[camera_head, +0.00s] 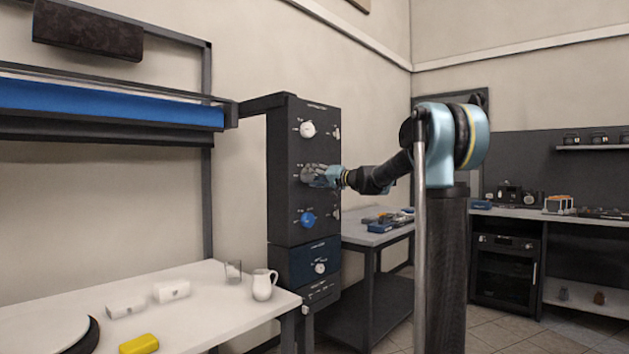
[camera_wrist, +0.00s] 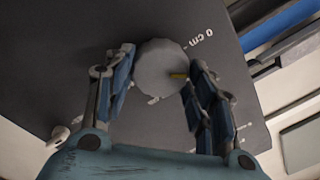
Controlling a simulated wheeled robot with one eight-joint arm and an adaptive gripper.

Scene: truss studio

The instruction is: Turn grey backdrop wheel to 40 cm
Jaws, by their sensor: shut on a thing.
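The grey backdrop wheel (camera_wrist: 158,70) is a pale round knob on the dark panel (camera_head: 282,205). In the wrist view it sits between my gripper's (camera_wrist: 161,62) two blue-padded fingers, which are closed on its sides. A small yellow mark (camera_wrist: 179,75) shows at the wheel's right edge. The label "0 cm" (camera_wrist: 200,35) is printed to the upper right; other white markings are partly hidden by the fingers. In the head view my gripper (camera_head: 308,175) covers most of the wheel, between a white knob (camera_head: 307,129) above and a blue knob (camera_head: 307,219) below.
A blue roll (camera_head: 110,105) hangs on a wall frame at left. Below it, a white table (camera_head: 215,315) holds a pitcher (camera_head: 263,285), a glass (camera_head: 233,271) and a yellow block (camera_head: 139,344). A grey bench (camera_head: 378,238) stands right of the panel.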

